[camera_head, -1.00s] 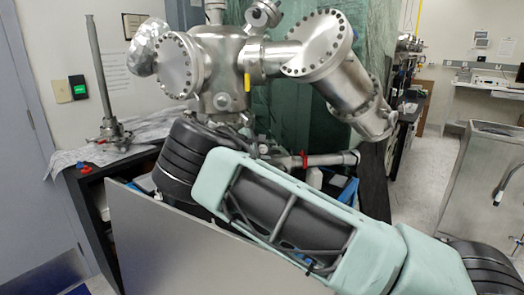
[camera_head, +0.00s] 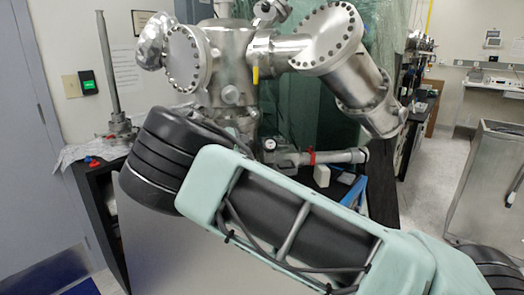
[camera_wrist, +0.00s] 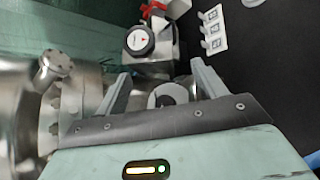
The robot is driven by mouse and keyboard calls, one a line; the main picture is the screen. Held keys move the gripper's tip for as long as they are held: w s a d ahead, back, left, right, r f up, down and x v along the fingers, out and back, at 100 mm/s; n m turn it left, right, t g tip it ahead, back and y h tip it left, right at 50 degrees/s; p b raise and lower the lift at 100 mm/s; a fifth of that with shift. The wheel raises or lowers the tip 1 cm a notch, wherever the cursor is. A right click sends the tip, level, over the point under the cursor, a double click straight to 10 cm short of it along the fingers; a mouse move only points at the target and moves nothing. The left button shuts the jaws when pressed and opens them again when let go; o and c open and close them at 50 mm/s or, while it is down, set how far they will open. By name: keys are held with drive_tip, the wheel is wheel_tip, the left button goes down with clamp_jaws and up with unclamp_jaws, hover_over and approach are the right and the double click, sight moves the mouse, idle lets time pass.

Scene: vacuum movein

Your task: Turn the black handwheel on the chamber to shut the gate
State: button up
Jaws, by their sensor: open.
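The steel vacuum chamber (camera_head: 228,60) stands on the bench in the head view, with flanged ports and a tilted cylinder at right. My arm crosses in front of its lower part and hides my gripper there. In the wrist view my gripper (camera_wrist: 160,72) is open, its two grey fingers spread over the steel fittings. Between and beyond the fingers is a round part (camera_wrist: 168,95) with a pale face and dark ring, partly hidden by the gripper body. I cannot tell whether it is the handwheel. No black handwheel shows clearly in either view.
A dial gauge (camera_wrist: 140,40) sits just beyond the fingers; it also shows in the head view (camera_head: 270,145). A pipe with a red clamp (camera_head: 312,157) runs right of it. A white multi-socket strip (camera_wrist: 210,32) lies on the dark bench. Open floor lies right of the bench.

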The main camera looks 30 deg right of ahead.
drive_tip(key=s+a+b, duration=0.1)
drive_tip(key=s+a, duration=0.2)
drive_tip(key=a, duration=0.7)
drive_tip(key=shift+s+a, duration=0.2)
drive_tip(key=shift+a, duration=0.15)
drive_tip(key=shift+d, duration=0.1)
